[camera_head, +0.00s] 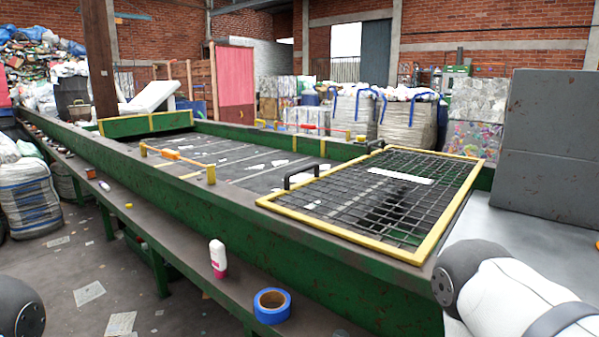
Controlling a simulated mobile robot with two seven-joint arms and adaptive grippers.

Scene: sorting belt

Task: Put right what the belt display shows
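The sorting belt (258,165) is dark, with scraps on it, in a rusty green frame (232,207). A yellow-framed mesh guard (430,247) covers its near right end, with black handles (300,173) at its left side. A white strip (400,176) shows at the mesh; I cannot tell whether it lies on or under it. A dark patch shows beneath the mesh, too unclear to name. No readable display is in view. Neither gripper is in view; only parts of my arms show at the bottom corners.
A white and pink bottle (218,258) and a blue tape roll (272,306) stand on the side ledge (185,235). A large grey panel (550,148) stands at the right. Filled sacks (408,122) and bales stand behind. Litter lies on the left floor.

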